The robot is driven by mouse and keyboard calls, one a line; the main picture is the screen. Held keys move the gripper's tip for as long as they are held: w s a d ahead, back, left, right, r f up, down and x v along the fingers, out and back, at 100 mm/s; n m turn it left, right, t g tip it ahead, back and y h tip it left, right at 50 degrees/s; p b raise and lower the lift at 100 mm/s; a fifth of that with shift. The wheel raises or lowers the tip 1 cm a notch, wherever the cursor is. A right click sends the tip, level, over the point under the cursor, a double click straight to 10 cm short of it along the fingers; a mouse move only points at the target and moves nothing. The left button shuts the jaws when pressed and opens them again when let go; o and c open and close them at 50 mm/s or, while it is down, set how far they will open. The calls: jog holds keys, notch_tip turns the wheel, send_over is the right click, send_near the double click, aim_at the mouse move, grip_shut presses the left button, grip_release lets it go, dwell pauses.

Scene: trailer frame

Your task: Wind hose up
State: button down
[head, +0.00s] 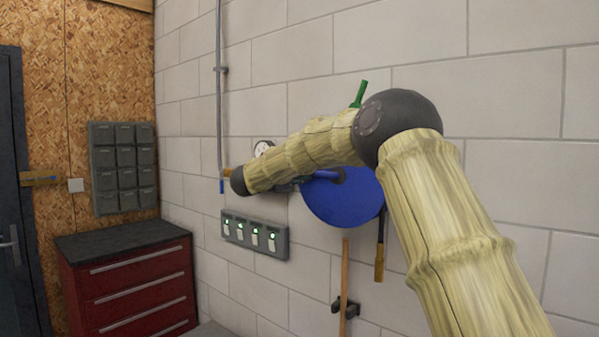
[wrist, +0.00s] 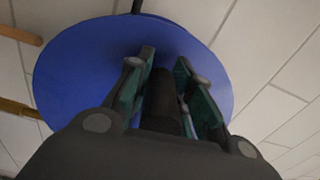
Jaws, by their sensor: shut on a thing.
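A round blue reel (head: 343,212) is mounted on the block wall, partly behind my arm in the head view. It fills much of the wrist view (wrist: 75,80). A dark cylindrical handle (wrist: 162,100) stands out in front of the reel. My gripper (wrist: 167,68) has its green-padded fingers on both sides of this handle and is shut on it. In the head view my gripper is mostly hidden by my forearm. A dark hanging piece with an orange-brown end (head: 379,262), possibly the hose end, hangs below the reel at right. The wound hose cannot be made out.
A grey panel with green lights (head: 255,235) is on the wall left of the reel. A wooden pole (head: 344,285) stands in a wall holder below. A red drawer cabinet (head: 135,285) stands at left. A vertical pipe (head: 219,100) runs down the wall.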

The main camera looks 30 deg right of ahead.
jog(key=shift+f, duration=0.25)
jog(key=c, duration=1.2)
grip_release()
jog(key=shift+w, duration=0.1)
jog(key=shift+c, duration=0.2)
jog(key=shift+a, duration=0.2)
jog(key=v, duration=1.1)
jog(key=shift+s+a, duration=0.3)
